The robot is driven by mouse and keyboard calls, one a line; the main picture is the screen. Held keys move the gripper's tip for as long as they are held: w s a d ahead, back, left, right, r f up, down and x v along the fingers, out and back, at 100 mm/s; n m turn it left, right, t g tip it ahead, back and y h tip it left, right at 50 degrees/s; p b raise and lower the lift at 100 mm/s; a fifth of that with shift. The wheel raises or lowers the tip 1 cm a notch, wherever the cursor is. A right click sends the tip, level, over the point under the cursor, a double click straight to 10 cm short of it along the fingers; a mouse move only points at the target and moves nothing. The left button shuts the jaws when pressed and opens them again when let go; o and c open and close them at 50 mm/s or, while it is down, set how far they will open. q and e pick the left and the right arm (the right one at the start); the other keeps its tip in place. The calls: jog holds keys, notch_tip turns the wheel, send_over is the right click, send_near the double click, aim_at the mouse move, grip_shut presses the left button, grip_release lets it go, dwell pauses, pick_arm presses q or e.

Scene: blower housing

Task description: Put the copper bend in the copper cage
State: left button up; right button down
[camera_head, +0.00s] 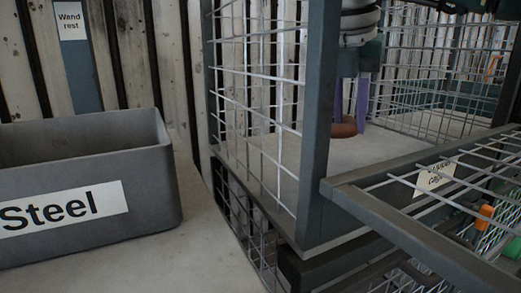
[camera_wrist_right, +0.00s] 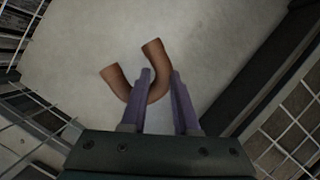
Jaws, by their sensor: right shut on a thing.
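The copper bend (camera_wrist_right: 157,90) is a brown U-shaped pipe piece. In the right wrist view my right gripper (camera_wrist_right: 160,85) has its purple fingers closed on one side of the bend. In the head view the bend (camera_head: 344,127) shows partly behind the fingers of my right gripper (camera_head: 350,115), low over the pale floor of the wire cage (camera_head: 318,130). I cannot tell whether the bend touches that floor. The cage has grey posts and wire mesh, and a small label (camera_head: 436,177), hard to read, hangs on its front part. My left gripper does not show.
A grey bin marked "Steel" (camera_head: 150,205) stands on the pale surface at left. A mesh panel with a grey frame (camera_head: 425,235) juts forward at lower right. Orange and green items (camera_head: 486,216) show beyond its mesh. A "Wand rest" sign (camera_head: 70,20) is on the back wall.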

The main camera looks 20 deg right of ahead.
aim_at(346, 124)
jog(key=shift+f+b, duration=0.35)
jog(key=shift+f, duration=2.3)
jog(key=shift+f, duration=0.1)
jog(key=c, duration=0.7)
grip_release()
jog(key=shift+o, duration=0.2)
jog(key=shift+p+v, duration=0.65)
jog(key=shift+v, duration=3.2)
